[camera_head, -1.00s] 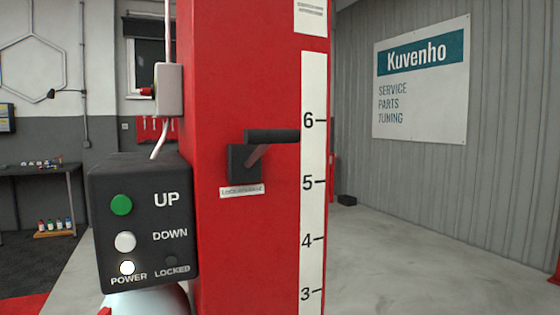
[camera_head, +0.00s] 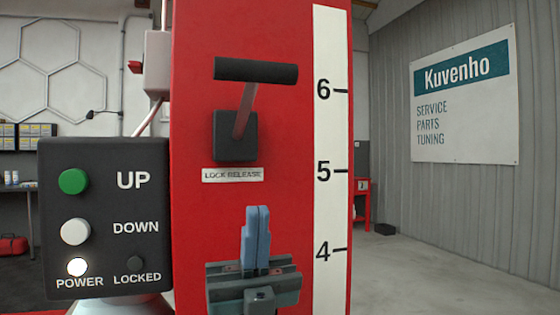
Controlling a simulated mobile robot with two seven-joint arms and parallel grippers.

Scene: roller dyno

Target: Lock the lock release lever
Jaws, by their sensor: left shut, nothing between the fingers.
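The lock release lever (camera_head: 256,70) has a black horizontal grip on a slanted reddish stem. The stem rises from a black block (camera_head: 235,137) on the red column (camera_head: 290,165), above a "LOCK RELEASE" label (camera_head: 233,175). The grip is up, above the block. My left gripper (camera_head: 257,210) points upward at the bottom centre, below the label and lever. Its blue fingers are together with nothing held, apart from the lever in the picture. My right gripper is not in view.
A black control box (camera_head: 105,215) stands left of the column, with a green UP button (camera_head: 74,181), a white DOWN button (camera_head: 75,231), a lit POWER light (camera_head: 77,267) and a dark LOCKED light (camera_head: 136,263). A numbered white scale (camera_head: 331,200) runs along the column's right side.

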